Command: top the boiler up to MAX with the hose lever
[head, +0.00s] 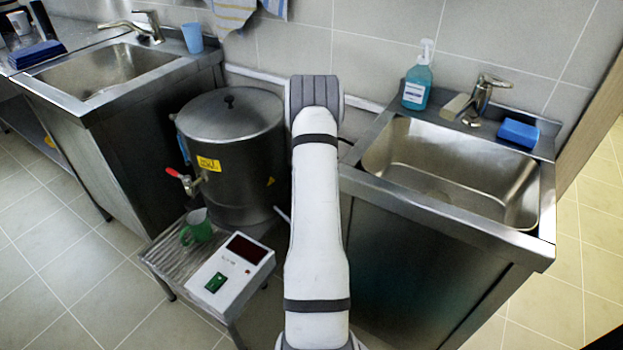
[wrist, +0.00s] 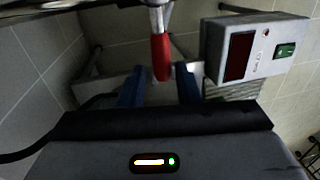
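The boiler (head: 230,145) is a large lidded steel pot with a yellow label and a red-handled tap (head: 182,180) low on its left. A blue strip (head: 183,148) shows on its left side; no MAX mark or water level is readable. In the wrist view a red lever (wrist: 160,57) hangs from a metal fitting, between the two blue fingers of my gripper (wrist: 159,88). The fingers stand apart, with a gap on each side of the lever.
A control box (head: 233,273) with a dark display and green switch lies on a low slatted stand beside a green mug (head: 196,228). It also shows in the wrist view (wrist: 260,48). Sinks flank the boiler on the left (head: 105,68) and right (head: 450,172).

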